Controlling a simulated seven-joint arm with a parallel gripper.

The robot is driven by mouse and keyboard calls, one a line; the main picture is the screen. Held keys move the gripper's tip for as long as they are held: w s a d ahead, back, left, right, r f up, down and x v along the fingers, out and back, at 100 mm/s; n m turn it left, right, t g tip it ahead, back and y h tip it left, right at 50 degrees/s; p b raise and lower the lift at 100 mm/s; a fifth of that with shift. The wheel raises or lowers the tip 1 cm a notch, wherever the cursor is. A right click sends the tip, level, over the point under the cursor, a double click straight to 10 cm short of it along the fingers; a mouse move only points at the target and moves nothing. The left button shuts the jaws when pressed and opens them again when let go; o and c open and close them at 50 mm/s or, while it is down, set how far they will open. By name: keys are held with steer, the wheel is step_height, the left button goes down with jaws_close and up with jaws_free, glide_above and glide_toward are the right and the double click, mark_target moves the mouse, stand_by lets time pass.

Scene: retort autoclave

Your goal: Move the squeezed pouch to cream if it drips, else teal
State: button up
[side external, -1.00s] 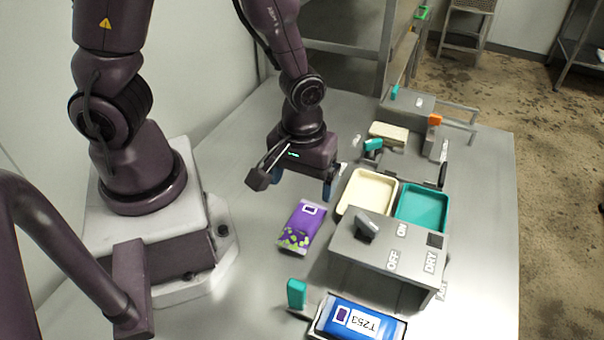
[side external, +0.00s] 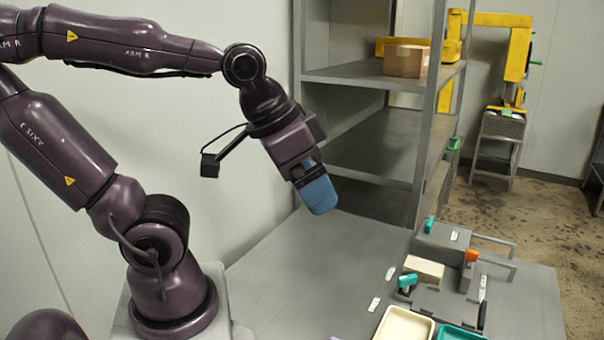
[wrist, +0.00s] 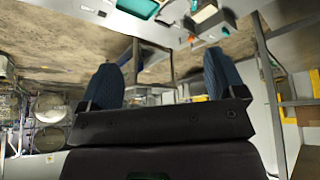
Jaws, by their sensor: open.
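My gripper (side external: 320,206) is raised well above the table, tilted down to the right. In the wrist view its two blue fingers (wrist: 162,76) stand wide apart with nothing between them. The cream tray (side external: 404,328) is at the bottom edge of the side view, partly cut off. The teal tray (side external: 458,333) is to its right, with only its far part showing. A teal tray also shows upside down at the top of the wrist view (wrist: 138,7).
A pale block (side external: 424,268) lies behind the trays, beside a teal-handled clamp (side external: 407,283) and an orange-topped fixture (side external: 471,257). A grey shelf rack (side external: 380,150) with a cardboard box (side external: 406,61) stands behind the table. The table surface (side external: 320,270) below my gripper is bare.

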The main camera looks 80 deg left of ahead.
steer(key=shift+o, duration=0.4)
steer(key=shift+s+a+r, duration=0.2)
steer(key=shift+s+r, duration=0.2)
steer(key=shift+r, duration=0.05)
steer(key=shift+f, duration=0.1)
